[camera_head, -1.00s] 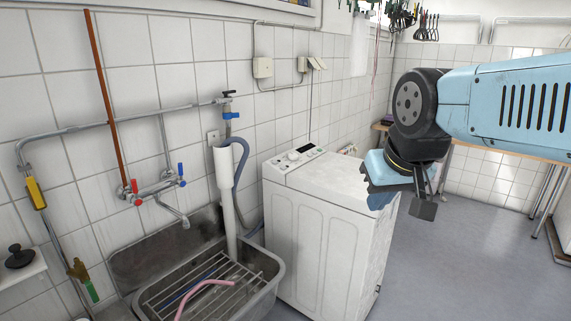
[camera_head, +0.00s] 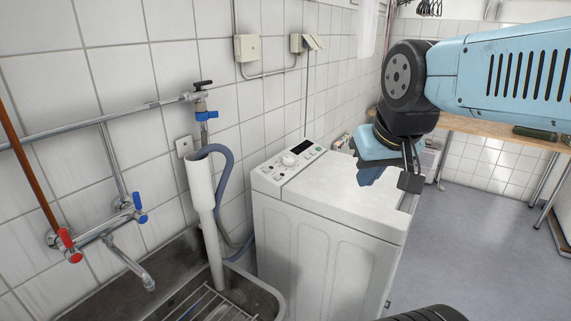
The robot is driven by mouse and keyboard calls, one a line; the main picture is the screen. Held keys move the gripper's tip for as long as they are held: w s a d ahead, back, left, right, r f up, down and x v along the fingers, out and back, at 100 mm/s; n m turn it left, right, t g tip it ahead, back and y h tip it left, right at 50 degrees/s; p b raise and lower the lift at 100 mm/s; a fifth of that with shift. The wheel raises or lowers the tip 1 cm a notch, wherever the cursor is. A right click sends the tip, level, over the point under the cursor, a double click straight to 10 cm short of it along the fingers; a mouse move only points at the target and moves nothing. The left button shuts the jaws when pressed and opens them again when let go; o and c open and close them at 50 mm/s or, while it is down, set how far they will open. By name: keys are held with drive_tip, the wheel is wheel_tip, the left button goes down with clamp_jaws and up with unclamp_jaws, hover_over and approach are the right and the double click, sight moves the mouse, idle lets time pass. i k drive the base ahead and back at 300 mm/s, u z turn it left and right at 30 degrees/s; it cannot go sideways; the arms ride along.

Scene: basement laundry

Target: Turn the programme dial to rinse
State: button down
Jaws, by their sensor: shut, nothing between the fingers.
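The programme dial (camera_head: 289,160) is a round white knob on the control panel (camera_head: 275,170) at the back left of the white top-loading washing machine (camera_head: 320,235). Small buttons and a dark display sit on the panel beside it. The dial's pointer and markings are too small to read.
A steel sink (camera_head: 190,265) with a rack stands left of the machine. A grey hose and white standpipe (camera_head: 203,195) rise between them. Taps (camera_head: 125,215) and pipes run along the tiled wall. A wooden table (camera_head: 490,130) stands behind right. Grey floor (camera_head: 470,230) at right is clear.

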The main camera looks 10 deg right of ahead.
sight(287, 159)
drive_tip(key=k, duration=1.3)
drive_tip(key=z, duration=0.5)
drive_tip(key=i, duration=1.7)
drive_tip(key=u, duration=0.25)
